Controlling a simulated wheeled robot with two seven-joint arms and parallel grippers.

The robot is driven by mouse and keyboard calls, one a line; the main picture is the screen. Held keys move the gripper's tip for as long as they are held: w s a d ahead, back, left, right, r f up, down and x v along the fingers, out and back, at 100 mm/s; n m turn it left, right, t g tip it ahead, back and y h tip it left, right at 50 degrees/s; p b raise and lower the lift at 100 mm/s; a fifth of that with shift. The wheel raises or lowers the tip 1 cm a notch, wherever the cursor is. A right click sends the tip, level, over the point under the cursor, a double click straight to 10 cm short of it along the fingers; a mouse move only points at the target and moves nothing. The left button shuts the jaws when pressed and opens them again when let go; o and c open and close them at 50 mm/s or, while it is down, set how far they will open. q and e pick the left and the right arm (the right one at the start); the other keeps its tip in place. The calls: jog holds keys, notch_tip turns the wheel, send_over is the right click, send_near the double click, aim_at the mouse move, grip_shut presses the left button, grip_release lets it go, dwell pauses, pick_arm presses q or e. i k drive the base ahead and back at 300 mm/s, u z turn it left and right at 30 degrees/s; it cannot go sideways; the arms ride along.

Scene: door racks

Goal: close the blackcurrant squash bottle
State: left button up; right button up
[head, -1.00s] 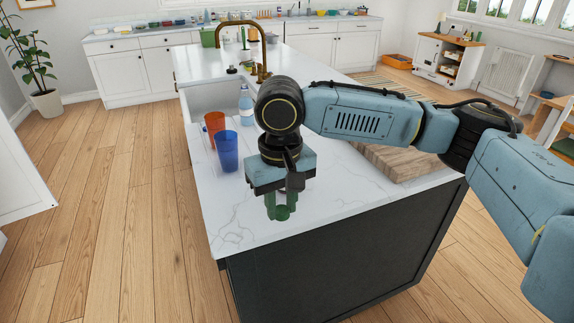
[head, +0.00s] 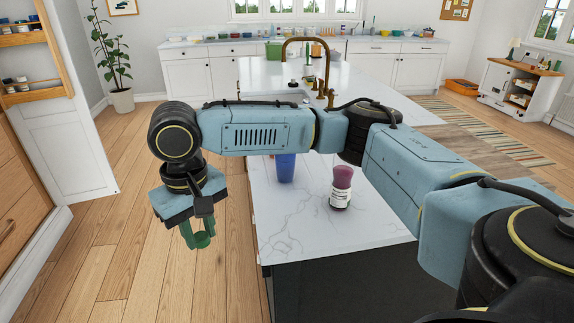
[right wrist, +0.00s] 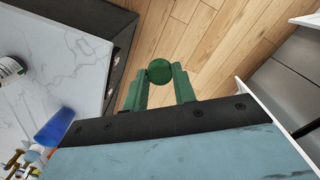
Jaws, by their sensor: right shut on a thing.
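A squash bottle (head: 341,187) with a purple-pink upper part and a white label stands upright on the white island counter. Its top edge is too small to make out clearly. Part of it also shows at the left edge of the right wrist view (right wrist: 10,68). My right gripper (head: 199,240) is left of the island, above the floor and well apart from the bottle. In the right wrist view its green fingers are shut on a round green cap (right wrist: 160,71). My left gripper is not in view.
A blue cup (head: 285,168) stands on the island counter (head: 300,225) behind and left of the bottle. A brass tap (head: 327,62) rises farther back. A tall cabinet with an open door (head: 65,145) is at the left. The counter in front of the bottle is clear.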

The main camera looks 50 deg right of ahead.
aim_at(340, 189)
jog(key=u, duration=0.15)
jog(key=k, duration=1.35)
jog(key=z, duration=1.35)
jog(key=i, duration=1.65)
